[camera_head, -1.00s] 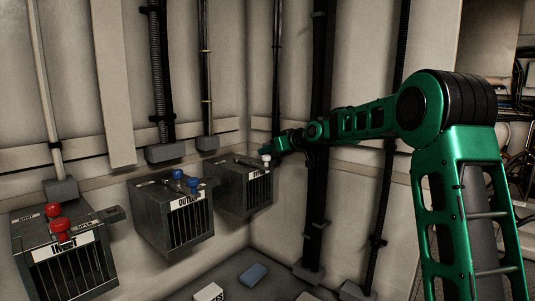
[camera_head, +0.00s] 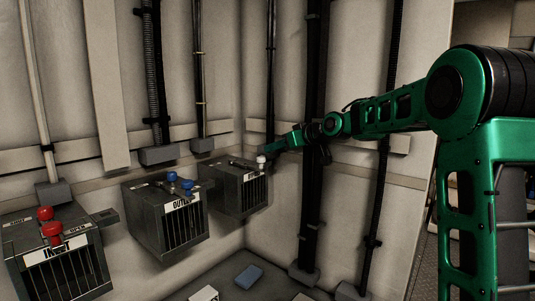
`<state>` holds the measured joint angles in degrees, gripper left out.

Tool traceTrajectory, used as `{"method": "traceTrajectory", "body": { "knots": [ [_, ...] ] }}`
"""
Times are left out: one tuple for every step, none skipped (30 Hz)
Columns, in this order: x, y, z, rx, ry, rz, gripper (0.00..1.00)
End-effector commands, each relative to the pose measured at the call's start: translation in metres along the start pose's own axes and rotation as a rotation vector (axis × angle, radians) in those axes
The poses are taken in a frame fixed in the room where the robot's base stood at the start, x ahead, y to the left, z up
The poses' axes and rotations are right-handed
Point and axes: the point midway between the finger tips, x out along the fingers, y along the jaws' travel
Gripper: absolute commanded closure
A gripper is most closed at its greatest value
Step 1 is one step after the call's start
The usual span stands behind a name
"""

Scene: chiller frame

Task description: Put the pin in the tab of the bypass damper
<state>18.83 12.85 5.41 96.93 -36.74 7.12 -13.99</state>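The bypass damper looks to be the rightmost grey box (camera_head: 228,195) on the wall, with a barred front and a small white label too small to read. A white knob (camera_head: 261,160), perhaps the pin's head, shows at its top right corner. My gripper (camera_head: 268,149) is at this knob, reaching in from the right. The fingers are tiny and dark here, so I cannot tell whether they hold the knob or only touch it. The tab and the pin's shaft cannot be made out.
The outlet box (camera_head: 172,234) with blue knobs (camera_head: 179,182) stands left of it. The inlet box (camera_head: 65,274) with red knobs (camera_head: 51,229) is further left. Dark vertical pipes (camera_head: 314,130) run behind my arm. A blue block (camera_head: 249,277) lies on the surface below.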

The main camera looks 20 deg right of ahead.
Motion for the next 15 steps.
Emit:
{"method": "traceTrajectory", "body": {
  "knots": [
    [-0.009,0.000,0.000,0.000,0.000,0.002,0.62],
    [-0.014,0.000,-0.001,-0.001,0.001,0.001,0.62],
    [-0.019,0.001,0.000,0.000,0.000,0.001,0.62],
    [-0.022,0.001,0.000,0.000,-0.001,0.002,0.62],
    [-0.025,0.001,0.001,0.001,-0.001,0.002,0.62],
    [-0.028,0.001,0.000,0.000,-0.001,0.001,0.62],
    [-0.030,0.001,0.000,0.000,-0.001,0.001,0.62],
    [-0.032,0.001,0.000,0.000,0.000,0.001,0.62],
    [-0.034,0.001,0.000,0.000,0.000,0.000,0.62],
    [-0.035,0.001,0.000,0.000,0.000,0.000,0.62],
    [-0.035,0.001,0.000,0.000,0.000,0.000,0.62],
    [-0.036,0.001,0.000,0.000,-0.001,0.000,0.62],
    [-0.036,0.001,0.000,0.000,-0.001,0.000,0.62],
    [-0.036,0.001,0.000,0.000,-0.001,0.000,0.62],
    [-0.036,0.001,0.001,0.001,-0.002,0.001,0.62]
  ]
}}
